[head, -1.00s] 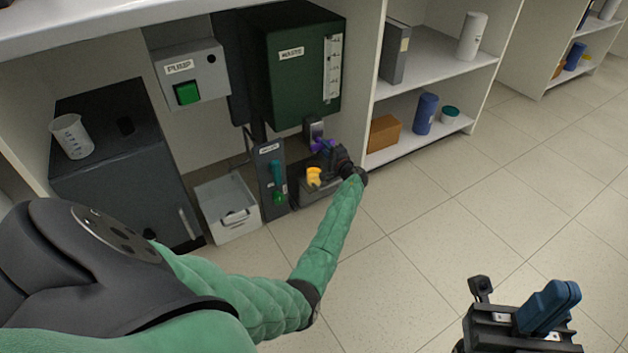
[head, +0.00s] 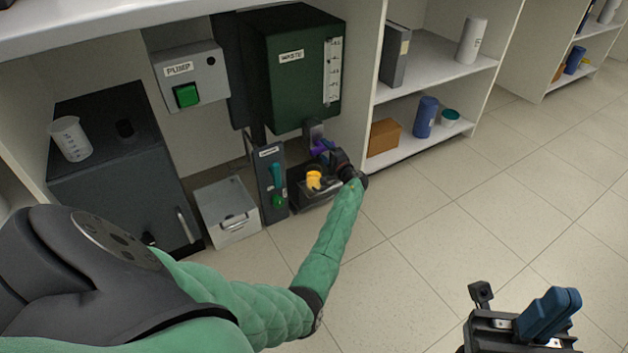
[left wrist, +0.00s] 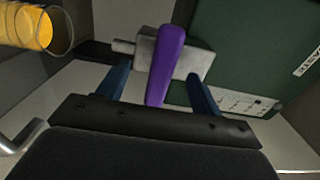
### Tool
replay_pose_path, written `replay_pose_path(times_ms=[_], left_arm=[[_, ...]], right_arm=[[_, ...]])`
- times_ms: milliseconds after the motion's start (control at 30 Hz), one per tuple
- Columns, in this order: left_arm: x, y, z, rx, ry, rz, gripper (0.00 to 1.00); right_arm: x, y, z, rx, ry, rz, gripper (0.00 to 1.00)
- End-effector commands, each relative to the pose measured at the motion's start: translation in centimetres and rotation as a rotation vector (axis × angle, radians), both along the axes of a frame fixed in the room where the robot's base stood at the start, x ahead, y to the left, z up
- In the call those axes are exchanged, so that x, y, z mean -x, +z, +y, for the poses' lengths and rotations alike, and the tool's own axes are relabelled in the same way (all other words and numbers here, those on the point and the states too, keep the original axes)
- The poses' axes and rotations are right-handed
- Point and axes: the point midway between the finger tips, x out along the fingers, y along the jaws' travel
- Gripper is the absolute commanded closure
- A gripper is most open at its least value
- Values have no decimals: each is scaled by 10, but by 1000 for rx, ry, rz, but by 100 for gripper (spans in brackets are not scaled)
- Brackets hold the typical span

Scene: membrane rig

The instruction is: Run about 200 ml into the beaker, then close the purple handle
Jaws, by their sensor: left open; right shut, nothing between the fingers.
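The purple handle (head: 321,147) sits on a grey valve block (left wrist: 178,58) below the dark green waste tank (head: 290,85). In the left wrist view the handle (left wrist: 165,65) lies crosswise over the block. My left gripper (left wrist: 165,88) is open, with a blue finger on each side of the handle and gaps visible. A clear vessel with yellow in it (left wrist: 30,27) is beside the valve; it also shows in the head view (head: 314,180). An empty-looking graduated beaker (head: 70,139) stands on the dark cabinet at left. My right gripper (head: 548,313) is shut and empty over the floor.
A level scale (head: 332,72) is on the tank's front. A pump box (head: 190,75) with a green button hangs to its left. A post with a teal handle (head: 275,173) and a grey bin (head: 228,212) stand left of the valve. Floor at right is clear.

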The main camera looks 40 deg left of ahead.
Motion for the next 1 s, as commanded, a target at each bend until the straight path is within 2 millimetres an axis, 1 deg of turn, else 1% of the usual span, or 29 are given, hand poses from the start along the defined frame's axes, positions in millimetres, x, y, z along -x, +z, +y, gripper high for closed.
replay_pose_path(times_ms=[167, 1000], left_arm=[[3, 0, -6, 0, 0, 1, 35], [28, 0, -67, 0, 0, 0, 35]], right_arm=[[0, 1, 0, 1, 0, 0, 100], [0, 12, 0, -3, 0, -1, 100]])
